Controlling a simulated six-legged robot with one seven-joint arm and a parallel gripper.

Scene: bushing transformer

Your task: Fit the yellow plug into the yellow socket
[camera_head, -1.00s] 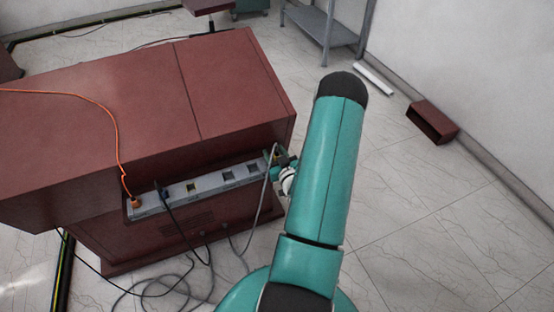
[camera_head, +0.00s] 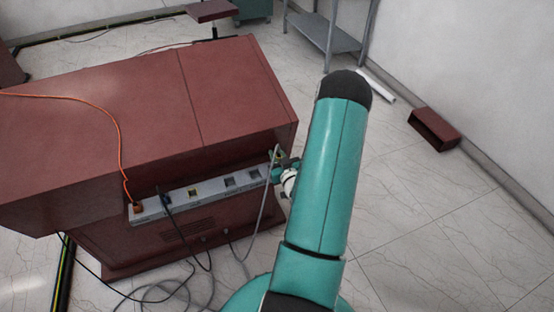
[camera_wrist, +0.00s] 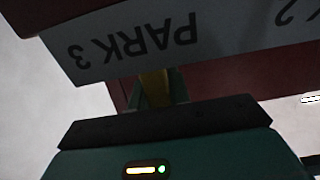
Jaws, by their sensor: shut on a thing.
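My gripper (camera_head: 281,164) is at the right end of the grey socket strip (camera_head: 215,189) on the red cabinet's side. In the wrist view my gripper (camera_wrist: 157,90) is shut on the yellow plug (camera_wrist: 154,89), mostly hidden between the green fingers. The plug is close by the strip's end marked PARK 3 (camera_wrist: 130,42); I cannot tell whether it is seated there. A grey cable (camera_head: 263,205) runs from the gripper's place down to the floor. The yellow socket (camera_head: 193,193) is left of the strip's middle and looks empty.
An orange plug (camera_head: 137,207) and a dark plug (camera_head: 165,200) sit at the strip's left end, with cables. Two grey sockets (camera_head: 241,179) lie between the yellow socket and my gripper. Loose cables (camera_head: 165,293) lie on the floor.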

